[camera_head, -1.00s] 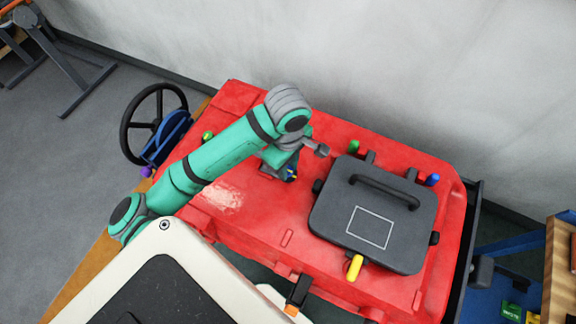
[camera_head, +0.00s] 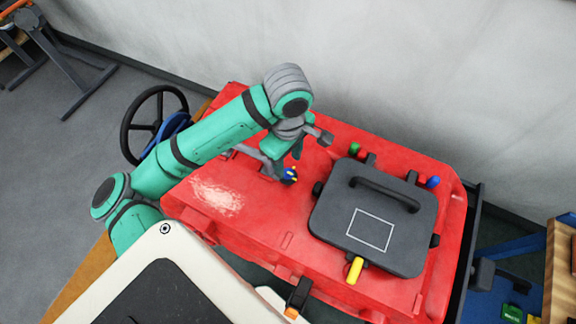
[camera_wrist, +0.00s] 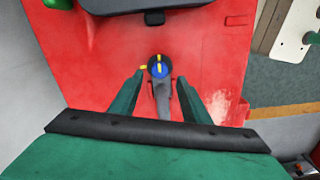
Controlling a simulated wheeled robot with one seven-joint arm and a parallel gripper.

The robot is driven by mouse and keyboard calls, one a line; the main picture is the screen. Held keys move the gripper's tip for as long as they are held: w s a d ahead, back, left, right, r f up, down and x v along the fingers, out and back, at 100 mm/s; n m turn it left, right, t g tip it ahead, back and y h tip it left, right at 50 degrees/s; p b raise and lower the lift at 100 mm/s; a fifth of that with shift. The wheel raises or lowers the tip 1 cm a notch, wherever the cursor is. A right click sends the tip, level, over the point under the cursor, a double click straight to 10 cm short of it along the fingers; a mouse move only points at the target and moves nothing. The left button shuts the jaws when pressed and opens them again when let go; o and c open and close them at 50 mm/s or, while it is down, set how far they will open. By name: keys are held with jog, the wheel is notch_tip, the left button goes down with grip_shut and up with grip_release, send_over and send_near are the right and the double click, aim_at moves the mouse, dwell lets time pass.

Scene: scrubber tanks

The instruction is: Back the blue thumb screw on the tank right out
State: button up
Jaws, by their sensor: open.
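The blue thumb screw (camera_head: 289,175) stands on the red tank (camera_head: 262,215), left of the dark lid. It also shows in the wrist view (camera_wrist: 158,67), with a yellow stripe across its round blue head and a yellow mark beside it. A grey bar-like fitting (camera_wrist: 162,100) runs from the screw towards my gripper. My gripper (camera_wrist: 160,78) is open and empty. Its two green fingers lie to either side of the screw and fitting, with gaps on both sides. The tips are near the screw head; I cannot tell their height above it. In the head view my wrist partly hides the screw's surroundings.
A dark lid (camera_head: 330,225) with a raised handle (camera_head: 384,192) covers the tank's right part. A green knob (camera_head: 355,148), a blue knob (camera_head: 433,182) and a yellow handle (camera_head: 354,270) sit around it. A black steering wheel (camera_head: 128,125) is at the left.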

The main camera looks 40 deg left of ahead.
aim_at(288, 172)
jog(key=shift+r, duration=2.7)
